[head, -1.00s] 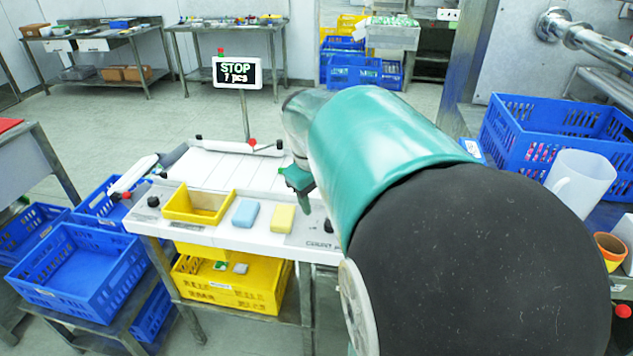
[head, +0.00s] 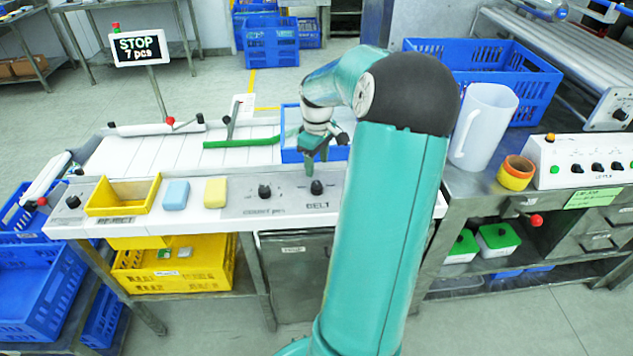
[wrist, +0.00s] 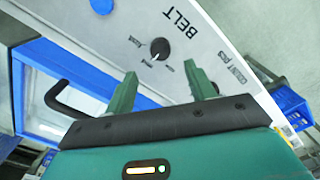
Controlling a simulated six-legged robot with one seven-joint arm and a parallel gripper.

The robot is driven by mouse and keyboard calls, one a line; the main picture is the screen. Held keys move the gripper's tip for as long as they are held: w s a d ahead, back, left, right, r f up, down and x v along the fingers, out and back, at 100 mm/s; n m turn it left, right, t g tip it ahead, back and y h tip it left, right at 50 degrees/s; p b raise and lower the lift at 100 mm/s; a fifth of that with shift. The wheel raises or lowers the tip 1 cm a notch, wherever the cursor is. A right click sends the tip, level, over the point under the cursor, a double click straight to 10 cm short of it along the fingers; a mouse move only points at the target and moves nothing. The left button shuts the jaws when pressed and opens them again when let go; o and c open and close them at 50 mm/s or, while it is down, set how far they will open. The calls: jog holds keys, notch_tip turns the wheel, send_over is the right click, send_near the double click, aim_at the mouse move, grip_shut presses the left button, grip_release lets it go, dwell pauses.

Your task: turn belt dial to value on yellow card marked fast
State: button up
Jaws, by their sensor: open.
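The belt dial (head: 317,187) is a small black knob on the white front panel, above the word BELT. My gripper (head: 317,163) is open and points down just above and behind the dial. In the wrist view its two green fingers (wrist: 160,75) are apart, with the knob ahead between them, not touched. A yellow-green card (head: 593,197) is on the equipment at the right; its writing is too small to read.
The COUNT pcs dial (head: 264,192) is just left of the belt dial. A blue crate (head: 290,145) stands behind my gripper. A sign (head: 139,48) reads STOP 7 pcs. A yellow bin (head: 97,197) and blue and yellow blocks sit further left. A white jug (head: 483,125) is at right.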

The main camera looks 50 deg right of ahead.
aim_at(317, 186)
notch_tip(317, 186, down, 8)
jog(key=shift+f, duration=0.1)
jog(key=c, duration=1)
jog(key=shift+m, duration=0.3)
jog(key=m, duration=0.5)
jog(key=shift+w, duration=0.1)
jog(key=m, duration=0.6)
jog(key=shift+m, duration=0.3)
